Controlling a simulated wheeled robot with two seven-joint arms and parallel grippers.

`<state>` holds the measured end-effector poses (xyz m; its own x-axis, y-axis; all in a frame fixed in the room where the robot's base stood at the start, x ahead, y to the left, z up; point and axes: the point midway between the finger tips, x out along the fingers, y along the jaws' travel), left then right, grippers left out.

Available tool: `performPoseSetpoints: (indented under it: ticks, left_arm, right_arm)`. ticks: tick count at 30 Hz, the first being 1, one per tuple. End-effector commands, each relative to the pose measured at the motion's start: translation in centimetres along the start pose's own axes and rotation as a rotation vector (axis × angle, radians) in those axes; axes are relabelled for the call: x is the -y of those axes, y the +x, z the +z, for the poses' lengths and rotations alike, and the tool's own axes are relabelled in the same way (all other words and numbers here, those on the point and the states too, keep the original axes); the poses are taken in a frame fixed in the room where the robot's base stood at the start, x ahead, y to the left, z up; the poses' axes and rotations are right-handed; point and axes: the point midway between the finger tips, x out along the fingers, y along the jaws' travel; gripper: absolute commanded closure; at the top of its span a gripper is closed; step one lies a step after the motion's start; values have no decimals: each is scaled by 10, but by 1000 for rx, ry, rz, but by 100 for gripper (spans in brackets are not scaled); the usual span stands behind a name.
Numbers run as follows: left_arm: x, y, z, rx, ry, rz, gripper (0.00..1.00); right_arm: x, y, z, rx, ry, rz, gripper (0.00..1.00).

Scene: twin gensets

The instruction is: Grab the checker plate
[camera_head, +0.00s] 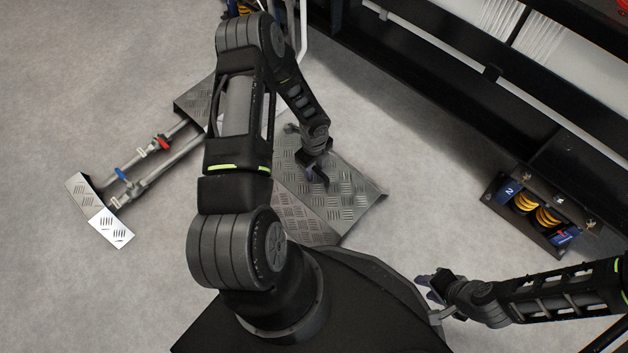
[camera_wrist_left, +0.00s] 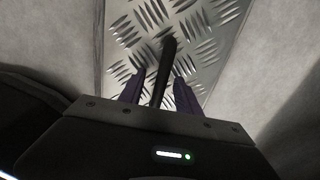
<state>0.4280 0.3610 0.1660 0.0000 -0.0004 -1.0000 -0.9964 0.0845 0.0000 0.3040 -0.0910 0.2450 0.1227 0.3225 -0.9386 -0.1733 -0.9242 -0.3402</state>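A grey checker plate (camera_head: 352,193) lies below my left arm in the head view, and its raised pattern fills the upper middle of the left wrist view (camera_wrist_left: 207,40). A dark bar, like a handle (camera_wrist_left: 168,62), stands out over the plate there. My left gripper (camera_head: 316,173) is over the plate. In the left wrist view its two purple fingers (camera_wrist_left: 159,88) are apart, one on each side of the bar; contact cannot be told. My right gripper (camera_head: 431,284) is at the lower right, away from the plate, and its fingers are too small to judge.
Another checker plate section (camera_head: 305,222) adjoins at the front. Pipes with a red and a blue valve (camera_head: 122,174) run to small plates (camera_head: 82,192) at left. A dark rack (camera_head: 470,95) and a box with yellow coils (camera_head: 540,212) stand right. Grey floor is clear between.

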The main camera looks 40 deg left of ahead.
Motion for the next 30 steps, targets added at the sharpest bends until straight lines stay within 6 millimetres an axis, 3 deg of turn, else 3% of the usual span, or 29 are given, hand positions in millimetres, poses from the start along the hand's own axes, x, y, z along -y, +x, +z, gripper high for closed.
performPoseSetpoints:
  ticks: [16,30]
  left_arm:
    - [0,-1,0,0,0,0,61]
    - [0,-1,0,0,0,0,99]
  right_arm:
    - [0,-1,0,0,0,0,64]
    - [0,-1,0,0,0,0,64]
